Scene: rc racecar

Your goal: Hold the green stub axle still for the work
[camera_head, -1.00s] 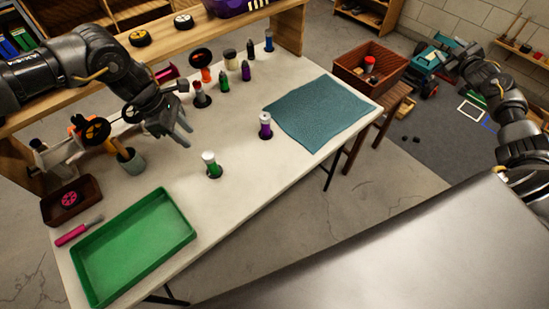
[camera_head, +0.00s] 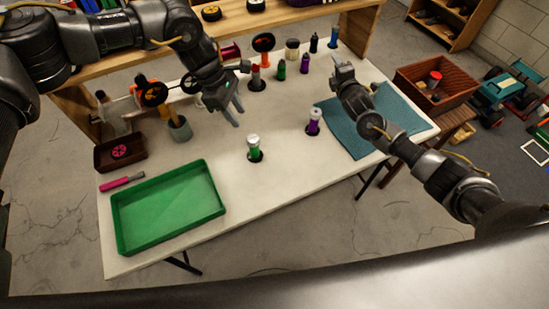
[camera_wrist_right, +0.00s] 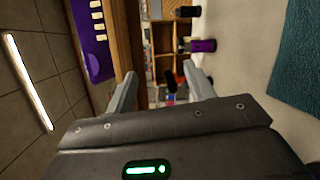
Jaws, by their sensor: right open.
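The green stub axle (camera_head: 254,150) stands upright in a dark round base on the white table, with a pale metal top. My left gripper (camera_head: 236,108) is above the table, behind and slightly left of the axle, apart from it; its fingers look spread and empty. My right gripper (camera_head: 342,68) is over the back edge of the teal mat, well to the right of and behind the axle. In the right wrist view its fingers (camera_wrist_right: 165,82) are open with nothing between them. A similar purple-bodied axle (camera_head: 313,124) stands to the right of the green one.
A green tray (camera_head: 168,240) lies at the front left, with a pink-handled tool (camera_head: 122,184) beside it. Several small bottles, including a green one (camera_head: 281,71), stand at the back. The teal mat (camera_head: 350,138) lies right. The table in front of the axle is clear.

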